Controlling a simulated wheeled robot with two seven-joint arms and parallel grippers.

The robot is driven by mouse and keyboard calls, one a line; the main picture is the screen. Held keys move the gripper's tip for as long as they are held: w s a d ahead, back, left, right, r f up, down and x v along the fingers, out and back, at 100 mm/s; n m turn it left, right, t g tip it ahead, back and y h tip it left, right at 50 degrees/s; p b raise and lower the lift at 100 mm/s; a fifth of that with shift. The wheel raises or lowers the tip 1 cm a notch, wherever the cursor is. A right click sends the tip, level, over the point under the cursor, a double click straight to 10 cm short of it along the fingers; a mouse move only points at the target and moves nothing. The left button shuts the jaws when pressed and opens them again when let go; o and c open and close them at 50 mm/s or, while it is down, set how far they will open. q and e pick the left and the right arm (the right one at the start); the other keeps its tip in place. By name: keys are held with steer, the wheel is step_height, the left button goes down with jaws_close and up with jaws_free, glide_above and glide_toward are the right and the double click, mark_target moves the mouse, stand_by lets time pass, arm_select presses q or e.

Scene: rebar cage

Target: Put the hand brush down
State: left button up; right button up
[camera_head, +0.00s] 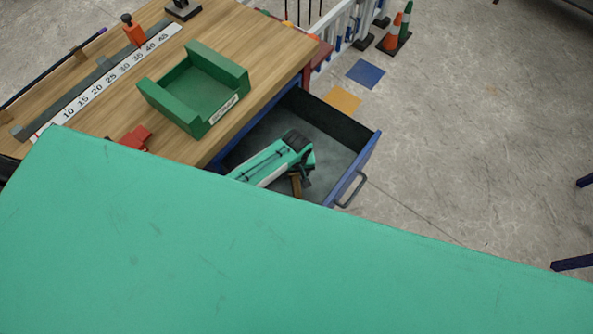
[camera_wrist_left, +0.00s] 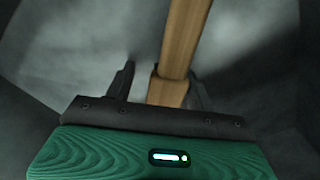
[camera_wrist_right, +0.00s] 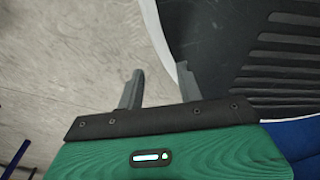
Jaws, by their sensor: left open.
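The hand brush (camera_head: 296,186) shows as a short brown wooden piece inside the open drawer; the rest is hidden by my left arm. In the left wrist view its wooden handle (camera_wrist_left: 183,45) runs from the top edge down between the fingers. My left gripper (camera_head: 305,180) is low in the drawer at the brush. It also shows in the left wrist view (camera_wrist_left: 160,85), its fingers apart on either side of the handle. My right gripper (camera_wrist_right: 160,72) is open and empty, above the floor. The brush's bristles are not visible.
The blue drawer (camera_head: 362,165) is pulled out from the wooden workbench (camera_head: 262,42); its dark floor has free room. A green tray (camera_head: 155,93), a ruler strip (camera_head: 110,82) and a red block (camera_head: 135,137) are on the bench. Traffic cones (camera_head: 393,33) stand beyond.

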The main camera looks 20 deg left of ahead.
arm_select(q)
steer(key=shift+s+a+f, duration=0.25)
steer(key=shift+s+a, duration=0.05)
steer(key=shift+s, duration=0.25)
steer(key=r, duration=0.4)
steer(key=r+p, duration=0.1)
steer(key=r, duration=0.6)
steer(key=shift+w+d+r+p, duration=0.1)
steer(key=shift+w+r+p, duration=0.15)
steer(key=shift+r+p, duration=0.05)
steer(key=shift+r, duration=0.55)
arm_select(e)
steer(key=shift+s+d+r, duration=0.2)
steer(key=shift+s+d, duration=0.25)
steer(key=shift+s, duration=0.15)
steer(key=shift+s, duration=0.1)
